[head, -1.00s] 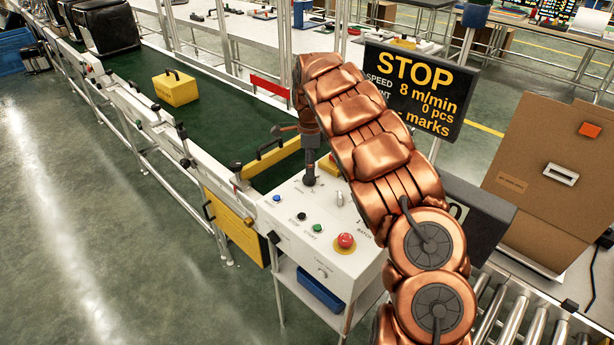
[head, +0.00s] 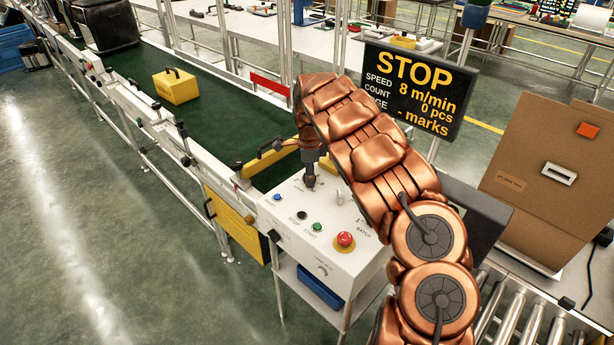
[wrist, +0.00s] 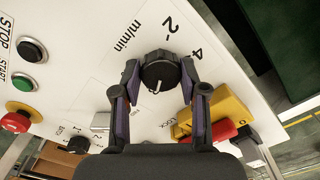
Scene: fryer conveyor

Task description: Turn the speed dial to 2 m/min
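The speed dial (wrist: 160,72) is a round black knob on the white control panel (head: 283,212). Its white pointer line points toward the bottom of the wrist view, away from the printed "2" and "4" marks near the top. My gripper (wrist: 160,68) is open, with one finger on each side of the dial and what look like narrow gaps between. In the head view my gripper (head: 310,180) is low over the panel and hides the dial. The display (head: 413,90) reads STOP, speed 8 m/min, 0 pcs.
A red emergency button (head: 345,239), a black STOP button (head: 301,215) and a green START button (head: 317,227) sit on the panel. A yellow and red lock part (wrist: 222,112) is close to the right finger. A yellow case (head: 175,87) stands on the green belt.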

